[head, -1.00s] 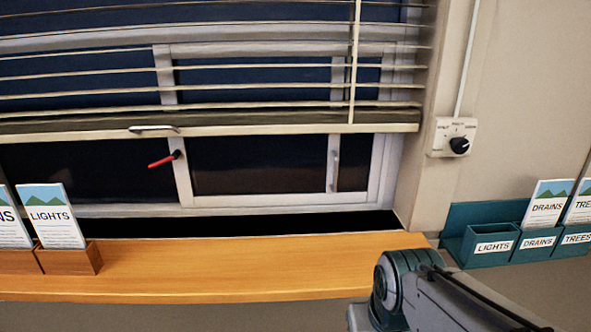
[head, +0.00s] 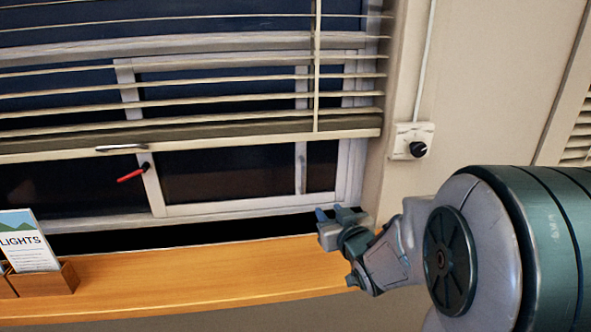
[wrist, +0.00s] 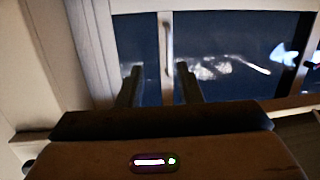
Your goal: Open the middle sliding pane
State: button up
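The sliding pane (head: 222,178) is dark glass in a pale frame, behind and below a partly raised blind. A red lever (head: 132,175) sits at its left stile. A slim upright pull handle (head: 301,172) is on its right stile, and this handle also shows in the wrist view (wrist: 168,45). The pane appears closed, though I cannot be sure. My gripper (head: 330,212) is above the right end of the sill, below and right of the handle. In the wrist view my gripper (wrist: 160,76) has its two fingers apart, empty, with the handle beyond and between them.
The blind's bottom rail (head: 190,142) hangs across the window above my gripper. The wooden sill (head: 190,278) is mostly clear, with a LIGHTS leaflet holder (head: 45,280) at left. A rotary switch (head: 412,141) is on the wall at right.

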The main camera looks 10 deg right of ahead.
aim_at(304, 175)
jog(key=shift+t+y, duration=0.7)
jog(key=w+a+p, duration=0.1)
jog(key=w, duration=0.3)
jog(key=w+a+r+p, duration=0.1)
jog(key=w, duration=0.4)
jog(key=w+a+r+p, duration=0.1)
jog(key=w, duration=0.4)
jog(key=shift+r+p, duration=0.1)
jog(key=shift+p, duration=0.2)
jog(key=shift+s, duration=0.1)
jog(key=shift+a, duration=0.1)
grip_shut()
